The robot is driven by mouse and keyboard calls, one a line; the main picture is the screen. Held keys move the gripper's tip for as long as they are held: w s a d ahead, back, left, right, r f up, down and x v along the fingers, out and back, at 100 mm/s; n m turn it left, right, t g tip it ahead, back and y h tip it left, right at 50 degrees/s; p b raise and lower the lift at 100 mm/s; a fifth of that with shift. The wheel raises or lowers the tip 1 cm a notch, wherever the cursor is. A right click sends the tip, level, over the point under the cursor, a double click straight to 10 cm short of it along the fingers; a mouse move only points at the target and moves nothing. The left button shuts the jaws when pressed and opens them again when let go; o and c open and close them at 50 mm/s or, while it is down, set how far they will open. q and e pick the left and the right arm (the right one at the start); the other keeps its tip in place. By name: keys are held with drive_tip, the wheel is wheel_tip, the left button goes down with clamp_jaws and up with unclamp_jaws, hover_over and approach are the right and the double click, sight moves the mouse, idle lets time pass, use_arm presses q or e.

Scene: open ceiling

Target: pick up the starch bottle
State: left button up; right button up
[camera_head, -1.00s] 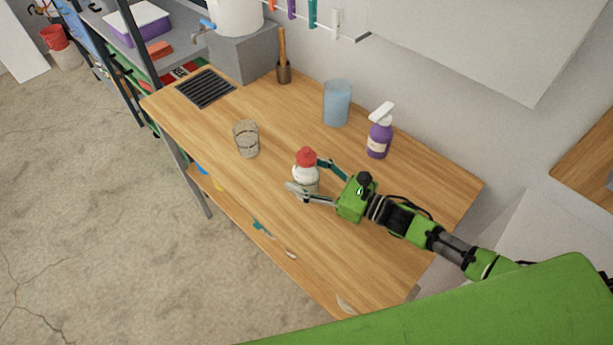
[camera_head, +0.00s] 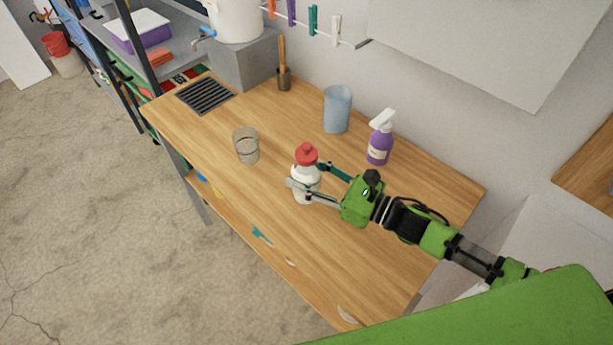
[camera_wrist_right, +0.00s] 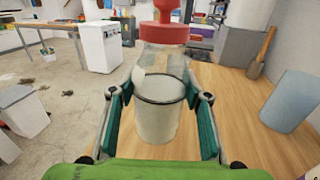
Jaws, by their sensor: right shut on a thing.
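The starch bottle (camera_head: 304,188) has a pale body and a red cap and stands upright over the wooden table, mid-table in the head view. My right gripper (camera_head: 306,177) has its two fingers on either side of the bottle body and is shut on it. In the right wrist view the bottle (camera_wrist_right: 160,112) is upright between the teal finger pads of the gripper (camera_wrist_right: 160,98), with its red cap above. I cannot tell whether its base touches the table. My left gripper is not in view.
On the wooden table (camera_head: 215,135) a clear glass (camera_head: 246,146) stands left of the bottle. A blue tumbler (camera_head: 337,110) and a purple spray bottle (camera_head: 379,145) stand behind it. A wall cabinet (camera_head: 470,45) hangs at the upper right. The table's front left is mostly clear.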

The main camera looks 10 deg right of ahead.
sight(307, 179)
drive_tip(key=s+r, duration=0.3)
drive_tip(key=shift+a+r+b, duration=0.15)
drive_tip(key=shift+a+b, duration=0.15)
drive_tip(key=s+a+r+b, duration=0.1)
drive_tip(key=s+r, duration=0.3)
drive_tip(key=s, duration=0.4)
drive_tip(key=shift+s+a+b, duration=0.2)
drive_tip(key=shift+a+b, duration=0.15)
drive_tip(key=shift+b, duration=0.3)
drive_tip(key=shift+w, duration=0.1)
